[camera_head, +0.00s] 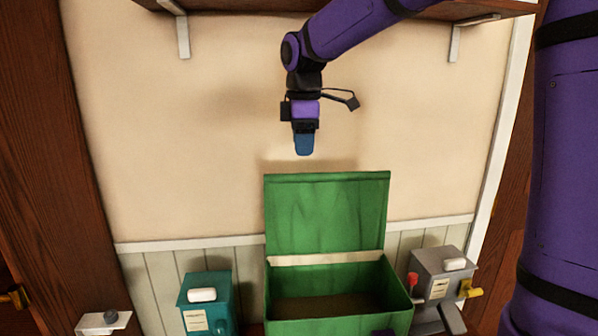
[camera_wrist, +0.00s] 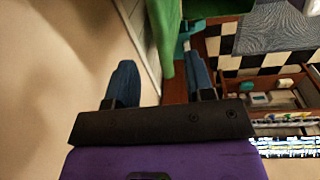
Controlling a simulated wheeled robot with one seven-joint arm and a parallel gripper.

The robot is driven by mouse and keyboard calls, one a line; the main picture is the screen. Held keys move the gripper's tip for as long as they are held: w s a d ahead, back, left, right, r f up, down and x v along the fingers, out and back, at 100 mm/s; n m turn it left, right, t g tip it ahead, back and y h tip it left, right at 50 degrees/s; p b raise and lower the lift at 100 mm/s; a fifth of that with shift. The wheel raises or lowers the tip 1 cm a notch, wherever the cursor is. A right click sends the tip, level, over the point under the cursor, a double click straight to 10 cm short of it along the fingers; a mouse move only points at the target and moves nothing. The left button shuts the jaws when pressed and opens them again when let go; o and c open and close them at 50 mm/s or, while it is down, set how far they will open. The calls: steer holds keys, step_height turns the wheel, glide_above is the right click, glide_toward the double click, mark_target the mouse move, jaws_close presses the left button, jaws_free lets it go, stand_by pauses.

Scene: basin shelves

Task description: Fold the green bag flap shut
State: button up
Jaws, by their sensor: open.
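The green bag (camera_head: 340,325) looks like an open box in the head view, low in the middle. Its green flap (camera_head: 326,212) stands upright at the back, against the wall side, and the inside shows. My gripper (camera_head: 304,145) is above the flap's top edge, pointing down, with a gap between them. In the wrist view my gripper (camera_wrist: 160,80) is open, its two blue fingers spread with nothing held. Green surfaces (camera_wrist: 166,25) show beyond and between the fingers; which part of the bag they are is hard to tell.
A teal box (camera_head: 207,300) stands left of the bag and a grey machine (camera_head: 440,275) with a red knob stands close on its right. A wooden shelf (camera_head: 350,12) with white brackets hangs above my arm. The wall between shelf and flap is bare.

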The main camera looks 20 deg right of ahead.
steer(key=f, duration=0.7)
steer(key=shift+w+d+f, duration=0.15)
steer(key=shift+w+d, duration=0.05)
steer(key=shift+w, duration=0.1)
jaws_close()
